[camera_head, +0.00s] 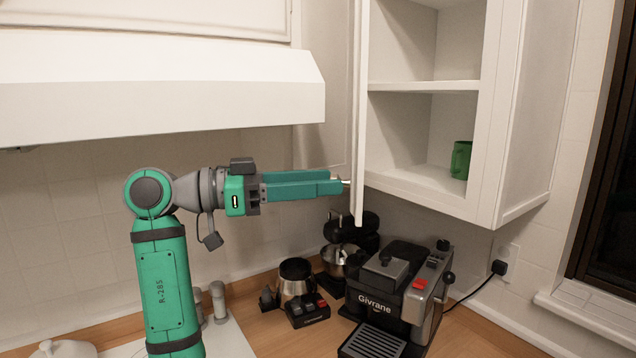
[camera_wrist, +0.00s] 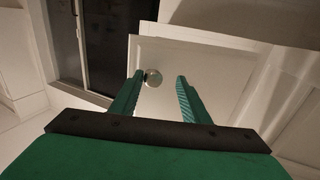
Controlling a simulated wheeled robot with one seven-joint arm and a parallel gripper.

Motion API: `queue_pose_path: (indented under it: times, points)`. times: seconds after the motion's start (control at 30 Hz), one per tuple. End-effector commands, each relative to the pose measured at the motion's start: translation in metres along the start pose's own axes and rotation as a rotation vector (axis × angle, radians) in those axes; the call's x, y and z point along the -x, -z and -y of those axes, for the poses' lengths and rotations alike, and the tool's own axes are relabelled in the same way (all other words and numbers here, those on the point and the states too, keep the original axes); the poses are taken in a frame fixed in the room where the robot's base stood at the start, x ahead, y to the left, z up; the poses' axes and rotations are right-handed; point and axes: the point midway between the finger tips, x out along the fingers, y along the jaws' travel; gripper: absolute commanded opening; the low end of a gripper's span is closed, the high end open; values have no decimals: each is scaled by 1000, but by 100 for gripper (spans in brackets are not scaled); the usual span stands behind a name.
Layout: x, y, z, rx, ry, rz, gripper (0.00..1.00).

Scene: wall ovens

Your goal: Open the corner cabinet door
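The corner cabinet (camera_head: 513,105) hangs on the wall with its white door (camera_head: 359,120) swung open, seen nearly edge-on. Its shelves show inside. A round metal knob (camera_wrist: 153,77) sits near the door's edge in the wrist view. It also shows in the head view as a small bit of metal (camera_head: 346,181) at the fingertips. My gripper (camera_head: 341,184) points right at the door's lower part. In the wrist view my gripper (camera_wrist: 160,78) has its fingers apart, with the knob between them, close to the left finger. I cannot tell if that finger touches it.
A green mug (camera_head: 461,160) stands inside the cabinet. The range hood (camera_head: 160,85) is above my arm at left. A dark window (camera_head: 612,180) is at right.

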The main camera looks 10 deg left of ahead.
Motion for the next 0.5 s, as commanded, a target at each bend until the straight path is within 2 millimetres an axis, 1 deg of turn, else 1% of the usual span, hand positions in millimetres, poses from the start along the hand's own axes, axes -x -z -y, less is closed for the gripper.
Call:
queue_pose_path:
  times: [0.17, 0.27, 0.5]
  points:
    - [12, 0, 0, 0, 1, 0, 42]
    - [29, 0, 0, 0, 1, -2, 42]
    - [74, 0, 0, 0, 2, -1, 42]
